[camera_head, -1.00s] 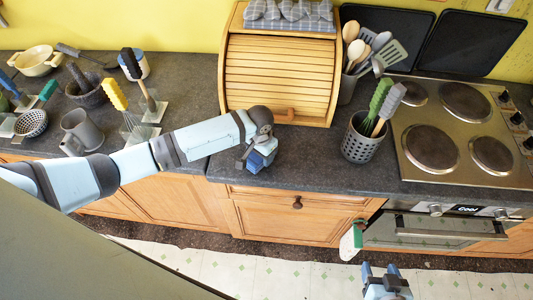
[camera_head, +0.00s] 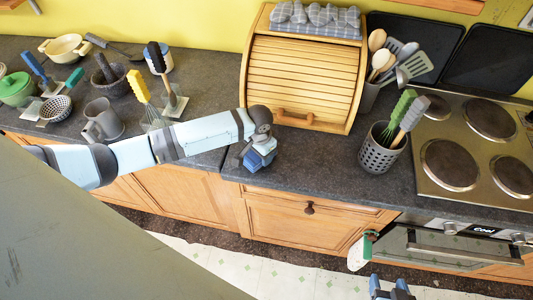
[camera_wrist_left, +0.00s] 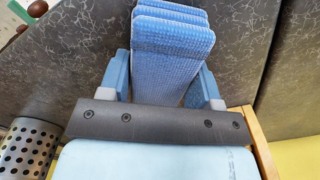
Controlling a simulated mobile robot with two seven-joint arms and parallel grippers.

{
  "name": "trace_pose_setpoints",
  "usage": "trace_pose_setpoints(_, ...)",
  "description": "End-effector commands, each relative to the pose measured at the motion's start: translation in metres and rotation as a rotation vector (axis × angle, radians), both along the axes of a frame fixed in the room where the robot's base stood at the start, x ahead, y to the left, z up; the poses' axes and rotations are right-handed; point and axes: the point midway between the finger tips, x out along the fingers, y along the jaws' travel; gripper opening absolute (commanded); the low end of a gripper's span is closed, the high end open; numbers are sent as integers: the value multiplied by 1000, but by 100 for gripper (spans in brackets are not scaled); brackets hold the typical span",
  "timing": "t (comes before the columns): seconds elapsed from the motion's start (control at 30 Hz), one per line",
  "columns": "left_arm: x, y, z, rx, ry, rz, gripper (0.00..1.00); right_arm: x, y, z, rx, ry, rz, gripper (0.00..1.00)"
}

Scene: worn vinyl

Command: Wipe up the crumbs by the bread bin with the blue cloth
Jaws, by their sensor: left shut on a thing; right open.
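The folded blue cloth (camera_wrist_left: 172,45) is pinched between the fingers of my left gripper (camera_head: 258,158), filling the middle of the left wrist view over the dark counter. In the head view the gripper points down at the counter in front of the wooden bread bin (camera_head: 305,75). I cannot tell whether the cloth touches the counter. I make out no crumbs; the arm and gripper hide part of the counter there. My right gripper (camera_head: 390,288) is open and empty at the bottom edge, low in front of the cabinets.
A perforated utensil pot (camera_head: 380,155) stands right of the gripper, beside the hob (camera_head: 430,185). A grey mug (camera_head: 103,120) and several upright brushes and a whisk stand left, near my left arm. A grey cloth and mitts (camera_head: 315,20) lie on the bin.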

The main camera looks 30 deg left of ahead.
Motion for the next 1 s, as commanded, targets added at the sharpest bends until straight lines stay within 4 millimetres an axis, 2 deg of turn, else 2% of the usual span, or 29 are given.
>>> trace_pose_setpoints(0.33,0,0,3,0,0,0,39,0,0,0,0,0,0,60)
trace_pose_setpoints(1.0,1,0,57,-1,-2,0,39,0,0,0,0,0,0,60)
